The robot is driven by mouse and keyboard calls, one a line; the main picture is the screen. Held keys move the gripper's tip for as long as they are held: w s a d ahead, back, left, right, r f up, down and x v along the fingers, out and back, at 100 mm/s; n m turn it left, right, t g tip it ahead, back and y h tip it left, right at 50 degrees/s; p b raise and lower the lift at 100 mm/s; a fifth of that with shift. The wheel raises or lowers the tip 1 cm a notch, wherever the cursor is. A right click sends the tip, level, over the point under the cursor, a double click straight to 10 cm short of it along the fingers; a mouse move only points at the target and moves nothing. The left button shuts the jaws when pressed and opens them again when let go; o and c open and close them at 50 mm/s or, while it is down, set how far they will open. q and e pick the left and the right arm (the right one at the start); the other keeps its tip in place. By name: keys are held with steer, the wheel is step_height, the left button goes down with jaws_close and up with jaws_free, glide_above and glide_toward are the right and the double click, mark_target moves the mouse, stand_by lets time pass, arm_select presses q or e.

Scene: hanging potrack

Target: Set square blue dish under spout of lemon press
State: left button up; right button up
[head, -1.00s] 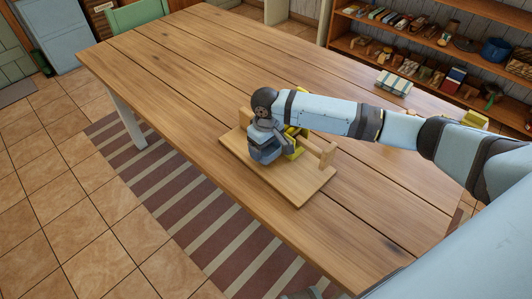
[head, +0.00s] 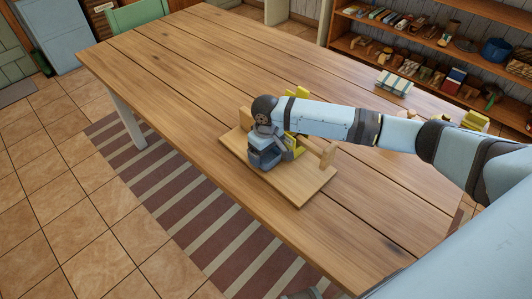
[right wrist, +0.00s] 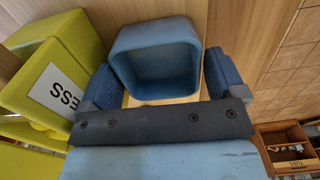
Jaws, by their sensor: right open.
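The square blue dish (right wrist: 155,45) is open at the top in the right wrist view and lies between the two dark blue fingers of my right gripper (right wrist: 162,82). The fingers are apart, one on each side of the dish; firm contact cannot be told. In the head view my right gripper (head: 266,155) is low over the wooden board, and dish and fingers are hard to separate there. The yellow lemon press (right wrist: 50,85), with a partly visible label, is just left of the dish; my arm partly hides it in the head view (head: 291,118). Its spout cannot be made out.
The table left of the board is clear. A striped box (head: 393,84) stands at the far edge, with shelves beyond.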

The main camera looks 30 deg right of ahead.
mark_target(266, 160)
step_height(266, 160, up, 12)
steer(key=p, duration=0.1)
steer(key=shift+f, duration=0.25)
stand_by(0.4)
